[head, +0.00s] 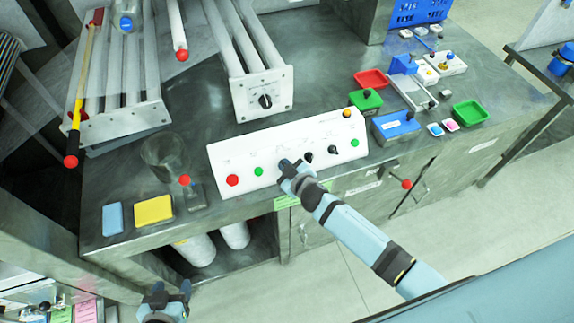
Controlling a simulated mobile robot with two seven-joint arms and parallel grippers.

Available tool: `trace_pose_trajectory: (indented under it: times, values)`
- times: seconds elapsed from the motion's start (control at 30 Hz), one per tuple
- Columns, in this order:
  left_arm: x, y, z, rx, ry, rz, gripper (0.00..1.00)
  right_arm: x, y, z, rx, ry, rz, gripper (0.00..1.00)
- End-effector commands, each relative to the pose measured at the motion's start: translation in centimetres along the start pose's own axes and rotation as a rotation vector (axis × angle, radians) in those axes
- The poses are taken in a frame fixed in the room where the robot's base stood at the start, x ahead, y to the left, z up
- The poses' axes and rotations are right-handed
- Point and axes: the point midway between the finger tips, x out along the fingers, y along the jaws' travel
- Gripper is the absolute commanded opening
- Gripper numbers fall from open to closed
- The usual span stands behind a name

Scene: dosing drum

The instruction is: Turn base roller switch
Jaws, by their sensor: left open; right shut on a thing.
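A white control panel (320,136) stands on the steel bench, with a red button (232,180), a green button (258,171), black knobs (308,157), another green button and an orange button in its row. My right gripper (286,165) is at the panel's front face, left of the two visible black knobs, and is shut on a switch there. The gripper hides most of that switch, so its angle cannot be told. My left gripper (171,288) is open and empty, low at the left, in front of the bench and apart from everything.
A roller unit (263,94) with its own black knob stands behind the panel. A glass beaker (162,157), yellow sponge (153,210) and blue sponge (113,218) lie left. Trays and a blue box (395,127) crowd the right. White cylinders sit on the shelf below.

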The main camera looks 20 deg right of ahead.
Motion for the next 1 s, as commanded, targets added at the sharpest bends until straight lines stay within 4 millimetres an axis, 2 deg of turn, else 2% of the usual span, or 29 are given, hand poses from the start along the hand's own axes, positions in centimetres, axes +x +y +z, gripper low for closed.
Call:
trace_pose_trajectory:
  times: [0.03, 0.33, 0.37, 0.43, 0.47, 1.0]
  values:
    - [0.14, -0.11, -0.16, 0.001, 0.002, -0.001, 0.59, 0.21, 0.46, -0.60, -0.004, 0.011, 0.006, 0.00]
    - [0.06, -0.31, -0.25, 0.005, 0.004, -0.003, 0.59, 0.22, 0.45, -0.63, -0.005, 0.012, 0.006, 0.00]
    - [0.02, -0.30, -0.25, 0.005, 0.004, -0.003, 0.59, 0.22, 0.46, -0.63, -0.005, 0.012, 0.006, 0.19]
    - [-0.05, -0.29, -0.24, 0.005, 0.004, -0.002, 0.59, 0.22, 0.43, -0.61, -0.004, 0.011, 0.005, 0.35]
    - [-0.08, -0.28, -0.24, 0.005, 0.004, -0.002, 0.59, 0.22, 0.39, -0.59, -0.004, 0.011, 0.005, 0.37]
    - [-0.25, -0.09, -0.04, 0.005, 0.001, 0.001, 0.59, 0.08, -0.04, -0.09, -0.001, 0.002, -0.001, 0.37]
